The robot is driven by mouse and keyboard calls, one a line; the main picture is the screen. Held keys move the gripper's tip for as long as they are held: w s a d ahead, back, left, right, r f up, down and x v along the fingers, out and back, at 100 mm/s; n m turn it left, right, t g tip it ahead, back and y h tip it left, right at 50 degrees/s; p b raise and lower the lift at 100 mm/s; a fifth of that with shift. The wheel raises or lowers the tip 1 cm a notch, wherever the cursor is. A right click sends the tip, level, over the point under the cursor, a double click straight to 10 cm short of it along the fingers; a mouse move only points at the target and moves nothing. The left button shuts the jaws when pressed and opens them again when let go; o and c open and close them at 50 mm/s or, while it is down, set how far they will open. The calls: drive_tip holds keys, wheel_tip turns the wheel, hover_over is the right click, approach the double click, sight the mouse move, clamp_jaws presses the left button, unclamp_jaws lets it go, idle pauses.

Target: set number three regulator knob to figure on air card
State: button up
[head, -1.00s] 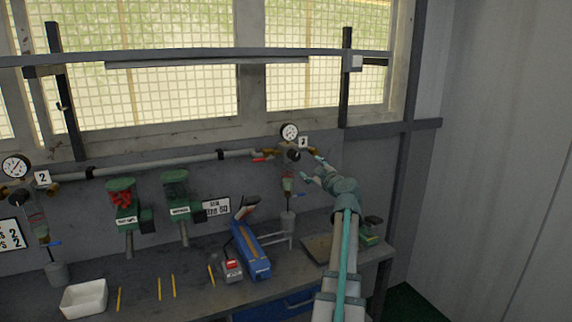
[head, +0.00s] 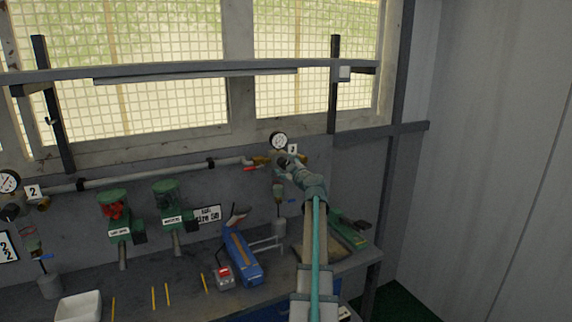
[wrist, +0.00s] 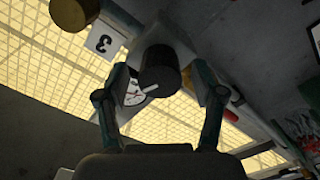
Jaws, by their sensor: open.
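The number three regulator has a dark round knob (wrist: 159,72) that sits between the fingers of my gripper (wrist: 160,105) in the wrist view. The fingers are open, one on each side of the knob; I cannot tell whether either touches it. A white tag with a 3 (wrist: 104,41) is beside it. The white gauge dial (wrist: 135,93) shows partly behind the knob and a finger. In the head view my gripper (head: 285,163) is at the regulator, below the gauge (head: 278,140), and hides the knob. A card (head: 208,214) hangs on the wall, its writing too small to read surely.
A pipe (head: 150,172) runs along the wall to the regulator, with a red lever (head: 251,168) close to my gripper. Below, the bench holds a blue tool (head: 241,255), pencils and a white tray (head: 79,306). A number 2 regulator gauge (head: 9,181) is at far left.

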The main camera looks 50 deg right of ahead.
drive_tip(key=shift+c, duration=0.3)
drive_tip(key=c, duration=1.1)
drive_tip(key=shift+f+b, duration=0.1)
drive_tip(key=shift+b, duration=0.5)
